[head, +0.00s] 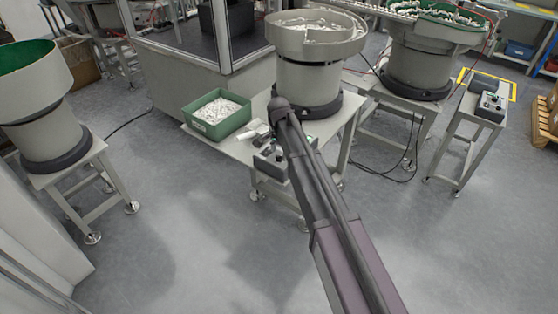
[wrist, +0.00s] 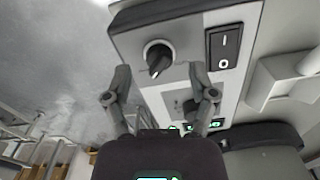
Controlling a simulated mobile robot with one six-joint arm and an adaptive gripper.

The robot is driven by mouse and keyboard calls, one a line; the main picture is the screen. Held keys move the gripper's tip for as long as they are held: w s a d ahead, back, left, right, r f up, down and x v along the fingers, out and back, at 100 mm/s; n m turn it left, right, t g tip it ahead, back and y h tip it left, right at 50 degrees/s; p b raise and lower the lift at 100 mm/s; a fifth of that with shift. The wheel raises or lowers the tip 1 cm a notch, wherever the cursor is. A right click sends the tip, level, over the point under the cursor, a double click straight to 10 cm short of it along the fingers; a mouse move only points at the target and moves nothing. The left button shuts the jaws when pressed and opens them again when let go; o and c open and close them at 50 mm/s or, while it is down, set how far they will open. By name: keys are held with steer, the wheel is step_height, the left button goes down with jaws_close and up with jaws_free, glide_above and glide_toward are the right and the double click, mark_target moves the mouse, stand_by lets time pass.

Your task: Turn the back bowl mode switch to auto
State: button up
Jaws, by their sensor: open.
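A round black selector knob (wrist: 157,60) in a pale ring sits on the light face of a dark-edged control box (wrist: 185,85) in the wrist view. Its pointer edge is slanted. No auto marking is readable. My gripper (wrist: 160,71) is open, with one finger on each side of the knob and a gap to it on both sides. Contact cannot be seen. In the head view a control box (head: 268,164) is at the front of the table below the middle bowl, partly hidden by my arm. My fingers are hidden there.
A black rocker switch (wrist: 224,47) marked I and O is right of the knob, near the right finger. The middle bowl feeder (head: 312,75) and a green bin (head: 218,115) of white parts share the table. Another control box (head: 491,106) stands at right. Open floor (head: 190,230) lies in front.

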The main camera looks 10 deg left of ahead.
steer(key=shift+f+b, duration=0.6)
steer(key=shift+f, duration=0.25)
jaws_close()
